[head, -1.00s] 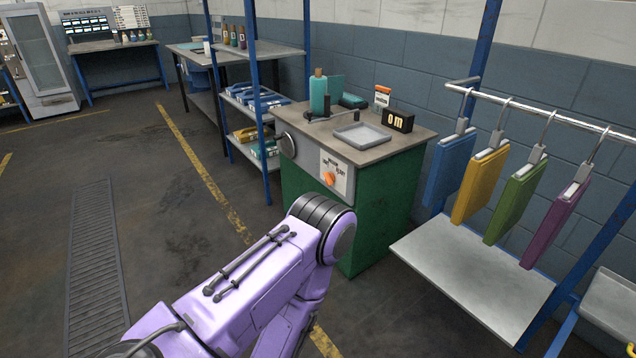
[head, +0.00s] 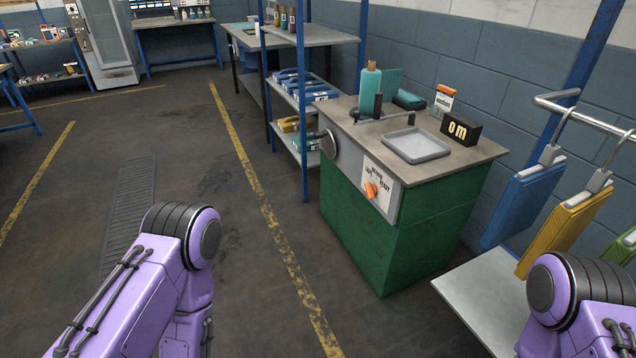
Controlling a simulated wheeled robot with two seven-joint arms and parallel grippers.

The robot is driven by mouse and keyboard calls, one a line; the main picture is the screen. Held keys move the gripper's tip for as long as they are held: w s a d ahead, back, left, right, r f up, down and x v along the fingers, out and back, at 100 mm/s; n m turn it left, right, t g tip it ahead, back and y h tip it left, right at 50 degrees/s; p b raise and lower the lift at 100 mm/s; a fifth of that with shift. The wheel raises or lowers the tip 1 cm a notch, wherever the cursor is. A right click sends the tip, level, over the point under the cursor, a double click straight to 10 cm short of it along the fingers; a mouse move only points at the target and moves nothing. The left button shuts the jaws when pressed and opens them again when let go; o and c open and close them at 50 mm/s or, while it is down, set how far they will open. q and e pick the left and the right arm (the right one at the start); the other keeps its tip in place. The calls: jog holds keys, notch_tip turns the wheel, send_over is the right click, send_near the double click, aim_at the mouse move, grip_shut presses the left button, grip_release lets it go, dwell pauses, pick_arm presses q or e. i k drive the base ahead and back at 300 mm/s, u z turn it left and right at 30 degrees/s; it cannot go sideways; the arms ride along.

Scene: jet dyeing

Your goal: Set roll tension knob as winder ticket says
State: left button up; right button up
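The winder is a green cabinet (head: 385,235) with a grey-brown top, standing right of centre in the head view. An orange knob (head: 370,190) sits on its front panel, over a white label plate (head: 381,184) whose lettering is too small to read fully. A small card with an orange top (head: 443,100) stands at the back of the top; it may be the ticket, but its text is unreadable. My two purple arms show at the bottom left and bottom right, apart from the cabinet. Both grippers are out of view.
A round dark disc (head: 328,144) sticks out at the panel's left. Hanging coloured swatches (head: 522,205) and a shelf crowd the right. The floor in front is clear.

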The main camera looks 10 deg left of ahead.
aim_at(371, 189)
jog(key=i, duration=1.1)
jog(key=z, duration=0.55)
